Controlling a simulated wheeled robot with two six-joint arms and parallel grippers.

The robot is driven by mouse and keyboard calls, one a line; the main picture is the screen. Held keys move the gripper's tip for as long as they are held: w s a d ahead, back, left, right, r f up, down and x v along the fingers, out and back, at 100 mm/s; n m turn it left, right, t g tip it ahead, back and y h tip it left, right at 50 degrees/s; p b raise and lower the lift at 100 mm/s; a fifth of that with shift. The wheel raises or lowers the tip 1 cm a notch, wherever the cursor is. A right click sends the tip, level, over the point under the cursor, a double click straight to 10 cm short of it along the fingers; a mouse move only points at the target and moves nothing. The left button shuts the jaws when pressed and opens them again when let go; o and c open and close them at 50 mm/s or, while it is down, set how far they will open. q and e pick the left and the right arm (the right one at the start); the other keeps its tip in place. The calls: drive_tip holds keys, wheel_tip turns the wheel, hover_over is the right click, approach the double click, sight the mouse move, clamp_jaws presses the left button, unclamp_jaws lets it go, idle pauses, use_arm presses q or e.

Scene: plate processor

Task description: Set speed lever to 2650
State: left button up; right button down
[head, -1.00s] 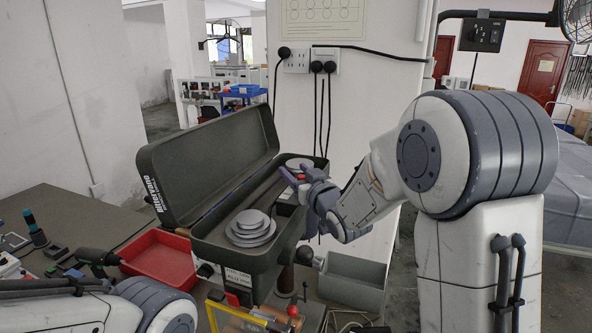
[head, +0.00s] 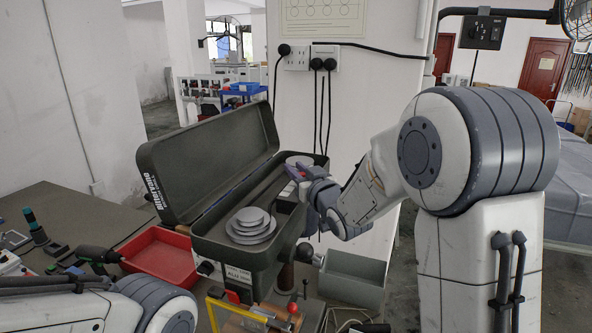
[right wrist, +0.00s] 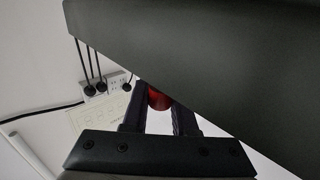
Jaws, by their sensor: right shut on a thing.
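The drill press has its long dark belt housing (head: 237,262) with the lid (head: 207,160) swung open. Stacked grey step pulleys (head: 250,225) sit at its near end and another pulley (head: 299,160) at the far end. My right gripper (head: 298,172) is at the right side of the housing, near the far end. In the right wrist view its fingers (right wrist: 158,108) are shut on a red knob (right wrist: 158,98), which I take for the speed lever's. The housing hides part of the knob and the lever's shaft. No speed number is readable. My left gripper is out of view.
A red tray (head: 160,258) lies left of the press, with hand tools (head: 97,254) beside it. A grey bin (head: 352,279) stands at the right, below my right arm. Another red-knobbed lever (head: 293,304) is at the press front. Wall sockets (head: 311,57) are behind.

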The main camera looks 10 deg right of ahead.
idle(0.8)
drive_tip(key=w+d, duration=0.1)
drive_tip(key=w+d+b, duration=0.1)
drive_tip(key=shift+w, duration=0.35)
drive_tip(key=shift+r, duration=0.1)
drive_tip(key=c, duration=0.8)
unclamp_jaws()
drive_tip(key=shift+o, duration=0.5)
drive_tip(key=shift+w, duration=0.1)
